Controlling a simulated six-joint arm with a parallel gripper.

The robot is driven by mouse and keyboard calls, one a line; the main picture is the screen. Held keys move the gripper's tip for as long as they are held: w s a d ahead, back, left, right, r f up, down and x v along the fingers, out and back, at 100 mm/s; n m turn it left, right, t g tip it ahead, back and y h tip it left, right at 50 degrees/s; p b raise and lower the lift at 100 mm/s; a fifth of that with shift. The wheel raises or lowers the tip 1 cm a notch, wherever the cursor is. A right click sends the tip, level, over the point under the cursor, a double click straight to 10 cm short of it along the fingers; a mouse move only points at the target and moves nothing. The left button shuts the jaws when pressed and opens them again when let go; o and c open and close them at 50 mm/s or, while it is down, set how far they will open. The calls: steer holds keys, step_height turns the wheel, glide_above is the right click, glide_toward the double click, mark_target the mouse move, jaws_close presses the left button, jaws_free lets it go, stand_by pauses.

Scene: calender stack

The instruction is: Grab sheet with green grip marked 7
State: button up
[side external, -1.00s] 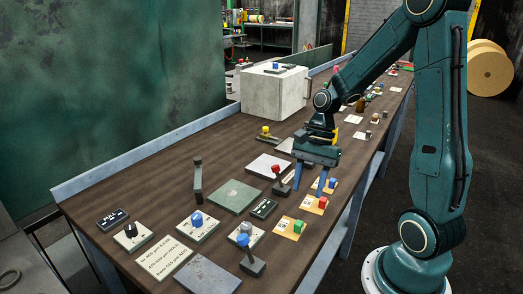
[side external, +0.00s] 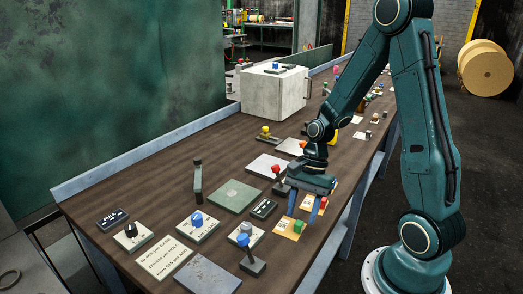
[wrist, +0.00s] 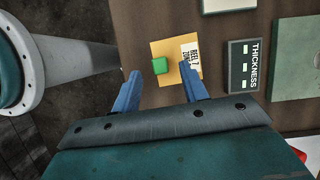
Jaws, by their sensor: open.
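The yellow sheet (wrist: 172,50) lies flat on the bench with a small green block grip (wrist: 160,66) on it. Its white label appears to read "REEL 7", with the right finger covering part of it. In the side external view the sheet (side external: 285,232) is near the bench's front edge, with the green grip (side external: 298,226) on it. My gripper (wrist: 160,72) is open and empty, pointing down. In the wrist view the green grip shows between the two blue fingertips. In the side external view my gripper (side external: 302,214) is just above the sheet.
Other yellow sheets lie farther along the front edge, partly hidden by my gripper. A red-knobbed lever (side external: 276,169) stands close behind my gripper. A "THICKNESS" panel (wrist: 243,64) and a green plate (side external: 235,196) are nearby. A blue-knobbed lever (side external: 247,250) stands to the left.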

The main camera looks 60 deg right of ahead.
mark_target(290, 224)
steer(key=shift+x, duration=1.4)
jaws_close()
